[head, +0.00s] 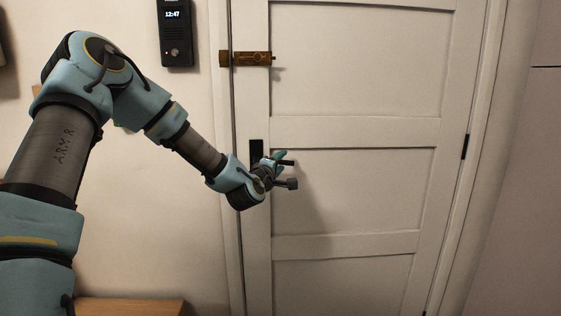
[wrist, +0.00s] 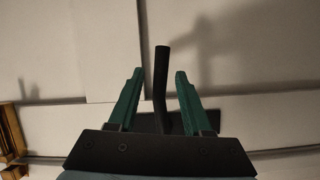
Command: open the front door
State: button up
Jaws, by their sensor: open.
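The front door (head: 345,190) is white and panelled, and looks shut in its frame. Its black handle plate (head: 256,150) is near the door's left edge, partly hidden by my gripper. The dark handle lever (wrist: 161,82) stands between the two green fingers of my gripper (wrist: 158,77) in the wrist view, with a gap on both sides. In the head view my gripper (head: 280,160) is at the handle, just in front of the door. The fingers are open.
A brass lock (head: 250,58) sits above the handle across the door's left edge. A dark intercom (head: 176,32) hangs on the wall to the left. A wooden surface (head: 130,307) is at the lower left. Hinges (head: 464,146) show on the door's right side.

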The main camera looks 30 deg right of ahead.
grip_shut()
dwell(0.4)
dwell(1.1)
